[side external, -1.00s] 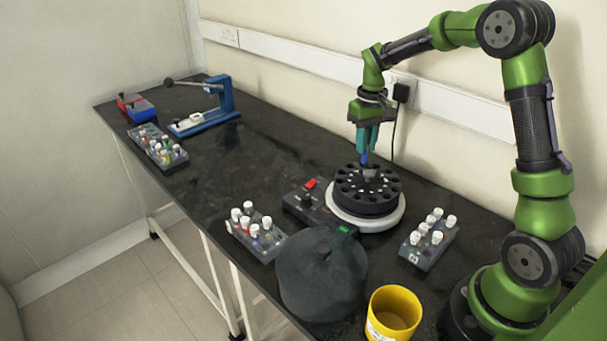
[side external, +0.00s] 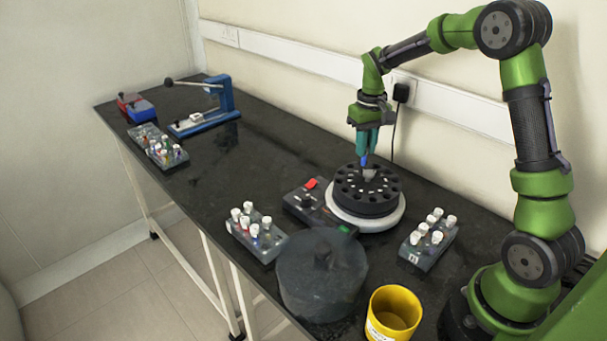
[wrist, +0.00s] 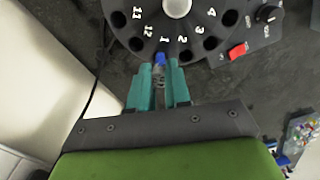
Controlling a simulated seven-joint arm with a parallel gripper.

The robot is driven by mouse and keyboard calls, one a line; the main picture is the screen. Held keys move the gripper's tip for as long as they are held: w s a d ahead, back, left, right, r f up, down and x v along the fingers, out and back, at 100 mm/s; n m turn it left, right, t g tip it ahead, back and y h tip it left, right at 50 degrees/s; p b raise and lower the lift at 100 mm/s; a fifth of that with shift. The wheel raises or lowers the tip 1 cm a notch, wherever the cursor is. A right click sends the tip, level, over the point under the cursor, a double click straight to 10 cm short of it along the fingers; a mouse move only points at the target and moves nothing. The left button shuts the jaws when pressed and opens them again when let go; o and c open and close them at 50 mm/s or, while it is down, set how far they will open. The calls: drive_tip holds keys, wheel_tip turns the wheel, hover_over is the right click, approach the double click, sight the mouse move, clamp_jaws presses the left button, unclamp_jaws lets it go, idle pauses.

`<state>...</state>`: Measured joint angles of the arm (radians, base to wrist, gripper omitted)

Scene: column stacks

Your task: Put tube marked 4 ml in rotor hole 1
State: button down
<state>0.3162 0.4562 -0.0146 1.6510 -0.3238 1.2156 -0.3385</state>
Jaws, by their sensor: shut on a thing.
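My gripper (wrist: 162,76) has two teal fingers shut on a small tube (wrist: 160,59) that shows blue at one end and clear between the fingers. In the side view my gripper (side external: 366,146) points down over the far side of the black rotor (side external: 368,201), with the blue part of the tube below the fingertips. In the wrist view the rotor (wrist: 140,22) has white hole numbers, and the blue end lies at the rim by number 1. The tube hides hole 1; I cannot tell whether its tip is inside. Its volume marking is not readable.
A tube rack (side external: 256,240) with white-capped tubes stands left of the rotor, another rack (side external: 428,245) right. A dark round lid (side external: 322,280) and a yellow cup (side external: 394,313) are in front. The red-switched control box (side external: 308,205) adjoins the rotor.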

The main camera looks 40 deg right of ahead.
drive_tip(key=shift+f, duration=0.25)
drive_tip(key=shift+f, duration=1.2)
drive_tip(key=c, duration=0.7)
unclamp_jaws()
drive_tip(key=shift+r, duration=0.1)
drive_tip(key=shift+r, duration=2.95)
